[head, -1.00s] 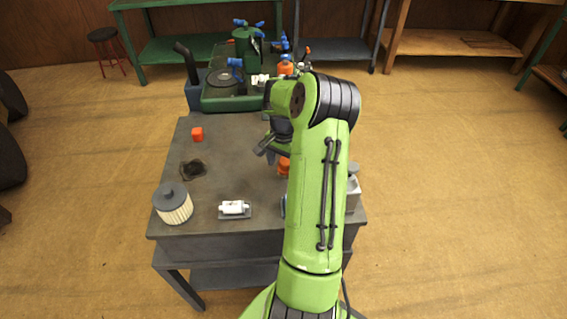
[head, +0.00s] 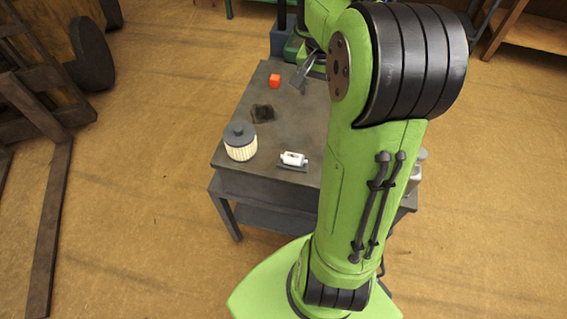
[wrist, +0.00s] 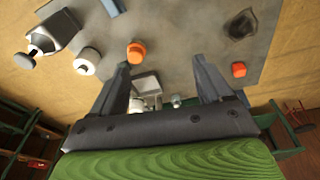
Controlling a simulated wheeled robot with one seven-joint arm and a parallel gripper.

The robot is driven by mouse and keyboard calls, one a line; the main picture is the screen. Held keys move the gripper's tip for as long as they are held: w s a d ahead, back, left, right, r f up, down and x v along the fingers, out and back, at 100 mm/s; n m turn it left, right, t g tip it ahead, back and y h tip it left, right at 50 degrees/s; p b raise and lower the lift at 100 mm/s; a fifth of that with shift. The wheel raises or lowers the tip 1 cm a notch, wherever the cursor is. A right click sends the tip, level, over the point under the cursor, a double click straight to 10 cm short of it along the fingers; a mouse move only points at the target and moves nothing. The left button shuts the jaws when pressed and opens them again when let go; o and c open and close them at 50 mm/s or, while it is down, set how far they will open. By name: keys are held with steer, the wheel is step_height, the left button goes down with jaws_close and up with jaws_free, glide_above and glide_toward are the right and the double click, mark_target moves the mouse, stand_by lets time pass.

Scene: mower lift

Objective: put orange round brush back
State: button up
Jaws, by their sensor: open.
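A rounded orange piece (wrist: 136,52), which looks like the orange round brush, stands on the grey workbench in the wrist view, ahead and left of my fingers. My arm hides it in the head view. A smaller orange-red block (wrist: 239,69) sits right of my fingers; it also shows near the bench's left edge in the head view (head: 275,81). My gripper (wrist: 160,62) is open and empty above the bench. In the head view, my gripper (head: 302,76) is just right of the block. Where the brush belongs is unclear.
The workbench (head: 231,140) also holds a ribbed round filter (head: 240,143), a white cylinder on a small stand (head: 293,159) and a dark ragged patch (head: 262,113). A white jar (wrist: 87,62) and a grey bottle (wrist: 55,35) stand left in the wrist view. Floor left of the bench is open.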

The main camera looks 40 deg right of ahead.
steer(key=s+a+r+n+t, duration=0.1)
steer(key=s+a+r+n, duration=0.15)
steer(key=a, duration=0.35)
steer(key=s+a+r+n+t, duration=0.1)
steer(key=s+a+r+n, duration=0.15)
steer(key=a, duration=0.35)
steer(key=s+a+f+n+t+y, duration=0.2)
steer(key=s+a+n, duration=0.4)
steer(key=s+a, duration=0.3)
steer(key=shift+s+a+f+n+t, duration=0.15)
steer(key=shift+a+n+t, duration=0.15)
steer(key=shift+t, duration=0.1)
